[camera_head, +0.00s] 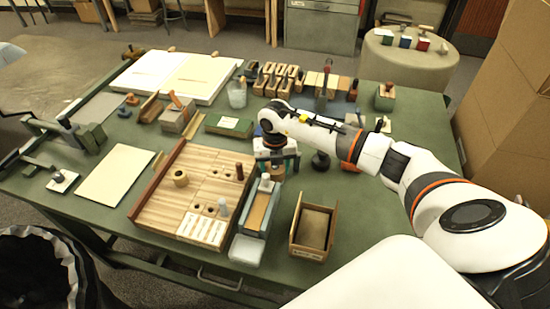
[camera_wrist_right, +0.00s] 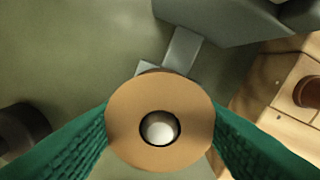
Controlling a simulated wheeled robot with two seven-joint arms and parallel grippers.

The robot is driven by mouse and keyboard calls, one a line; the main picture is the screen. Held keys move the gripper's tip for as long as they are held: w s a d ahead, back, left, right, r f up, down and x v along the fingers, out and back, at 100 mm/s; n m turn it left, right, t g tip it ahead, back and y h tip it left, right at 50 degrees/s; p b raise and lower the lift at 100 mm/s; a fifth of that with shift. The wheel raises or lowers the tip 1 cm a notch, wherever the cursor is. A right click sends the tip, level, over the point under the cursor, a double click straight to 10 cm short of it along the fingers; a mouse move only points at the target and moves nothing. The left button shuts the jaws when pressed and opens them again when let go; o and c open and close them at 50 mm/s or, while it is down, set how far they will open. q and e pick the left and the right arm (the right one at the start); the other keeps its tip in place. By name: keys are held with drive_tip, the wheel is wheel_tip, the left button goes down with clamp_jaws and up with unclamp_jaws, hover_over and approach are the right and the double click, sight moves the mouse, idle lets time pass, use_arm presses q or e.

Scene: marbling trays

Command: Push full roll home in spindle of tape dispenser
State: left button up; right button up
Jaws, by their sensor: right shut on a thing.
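My left gripper is out of view.
Close by stand a wooden board (camera_head: 150,207) with pegs, a narrow blue-grey tray (camera_head: 243,222) and an open wooden box (camera_head: 295,232). A dark round-based object (camera_head: 320,161) stands right of the gripper. Another tan roll (camera_head: 180,178) is on the board. Bare green tabletop (camera_head: 350,210) lies to the right.

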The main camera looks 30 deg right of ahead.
drive_tip(key=o, duration=1.1)
wheel_tip(320, 180, up, 12)
drive_tip(key=shift+b, duration=0.55)
drive_tip(key=shift+s+f, duration=0.1)
